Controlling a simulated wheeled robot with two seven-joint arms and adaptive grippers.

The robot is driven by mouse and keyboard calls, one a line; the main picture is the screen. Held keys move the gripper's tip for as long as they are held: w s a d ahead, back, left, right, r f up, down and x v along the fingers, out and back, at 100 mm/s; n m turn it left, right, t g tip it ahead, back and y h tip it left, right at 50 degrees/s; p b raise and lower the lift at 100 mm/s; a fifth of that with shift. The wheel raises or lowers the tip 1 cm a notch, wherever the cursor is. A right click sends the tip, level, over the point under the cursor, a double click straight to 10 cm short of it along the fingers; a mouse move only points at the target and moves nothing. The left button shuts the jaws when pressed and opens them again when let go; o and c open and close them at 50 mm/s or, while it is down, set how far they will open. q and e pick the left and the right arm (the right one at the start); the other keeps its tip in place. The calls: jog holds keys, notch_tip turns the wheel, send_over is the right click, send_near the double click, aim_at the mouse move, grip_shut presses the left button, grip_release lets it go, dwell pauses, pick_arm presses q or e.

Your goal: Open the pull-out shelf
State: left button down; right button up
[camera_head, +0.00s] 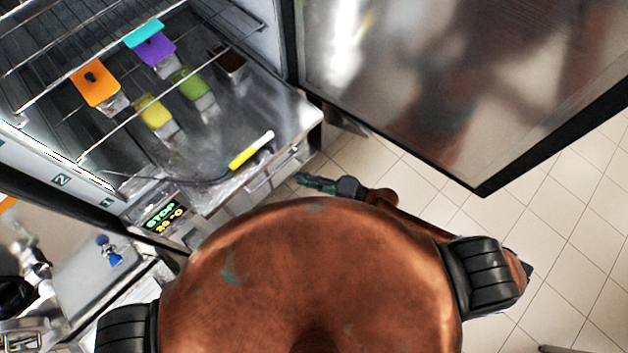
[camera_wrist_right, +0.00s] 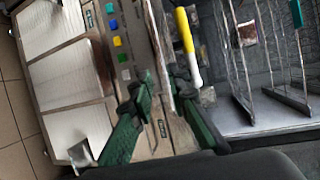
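A metal front (camera_head: 262,180) with a narrow slot runs under the opened freezer compartment in the head view. I cannot tell for certain which part is the pull-out shelf. My right gripper (camera_head: 304,180) is in front of this metal front, near its right end. In the right wrist view its green fingers (camera_wrist_right: 165,82) are spread, with a metal edge (camera_wrist_right: 160,60) showing between them. I cannot tell whether they touch it. A control panel with coloured buttons (camera_wrist_right: 117,41) is behind the fingers. My left gripper is not in view.
A wire rack (camera_head: 130,118) crosses above containers with coloured lids, such as the orange one (camera_head: 95,83). A yellow and white probe (camera_head: 250,150) lies at the freezer's front edge. The open door (camera_head: 440,90) stands at the right. Tiled floor (camera_head: 560,220) is free below it.

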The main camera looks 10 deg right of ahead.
jog(key=shift+v, duration=1.8)
